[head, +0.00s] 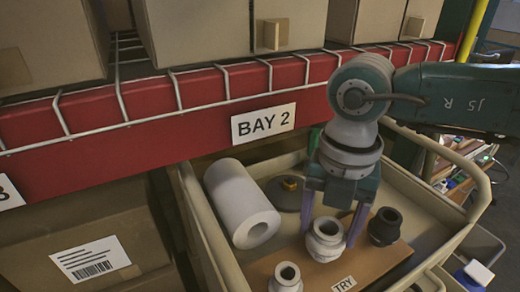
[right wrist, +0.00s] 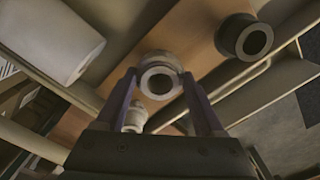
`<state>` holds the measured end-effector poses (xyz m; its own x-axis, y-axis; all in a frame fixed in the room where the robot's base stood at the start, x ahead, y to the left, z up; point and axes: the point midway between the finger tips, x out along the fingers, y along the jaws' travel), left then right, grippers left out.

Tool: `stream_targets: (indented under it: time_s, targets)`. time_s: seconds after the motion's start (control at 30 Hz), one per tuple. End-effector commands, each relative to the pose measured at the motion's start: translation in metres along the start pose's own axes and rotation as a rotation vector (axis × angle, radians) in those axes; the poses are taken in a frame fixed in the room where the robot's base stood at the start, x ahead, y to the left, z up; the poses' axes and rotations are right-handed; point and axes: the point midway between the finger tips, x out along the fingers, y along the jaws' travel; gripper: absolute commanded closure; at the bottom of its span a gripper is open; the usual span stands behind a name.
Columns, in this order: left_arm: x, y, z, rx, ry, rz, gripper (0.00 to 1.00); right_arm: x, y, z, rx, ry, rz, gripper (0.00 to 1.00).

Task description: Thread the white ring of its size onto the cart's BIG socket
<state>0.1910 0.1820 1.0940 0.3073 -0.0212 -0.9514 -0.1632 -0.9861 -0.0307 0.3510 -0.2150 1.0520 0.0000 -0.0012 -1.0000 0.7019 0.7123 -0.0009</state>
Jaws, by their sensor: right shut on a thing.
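My right gripper (head: 332,238) points down over the board, with its fingers on either side of a pale fitting (head: 326,246). The fitting has a round open mouth and a wider white band, which I take as the white ring, low around it. The ring and socket are hard to tell apart by colour. In the right wrist view the mouth (right wrist: 160,80) shows between the fingertips. A smaller pale socket (head: 286,278) stands in front to the left, and a dark socket (head: 385,226) to the right. My left gripper is not in view.
The fittings stand on a brown board (head: 376,268) labelled TRY in the beige cart (head: 205,235). A red shelf beam (head: 150,110) with boxes is close behind the cart.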

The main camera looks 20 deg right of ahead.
Motion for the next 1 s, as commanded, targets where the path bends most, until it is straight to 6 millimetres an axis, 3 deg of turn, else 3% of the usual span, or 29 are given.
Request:
stream_targets:
  time_s: [0.6,1.0]
  targets:
    - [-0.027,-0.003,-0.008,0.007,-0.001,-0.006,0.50,0.002,-0.004,-0.001,0.538,-0.001,-0.010,1.00]
    - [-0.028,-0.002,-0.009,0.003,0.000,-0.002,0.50,0.004,-0.003,0.000,0.599,-0.002,-0.009,1.00]
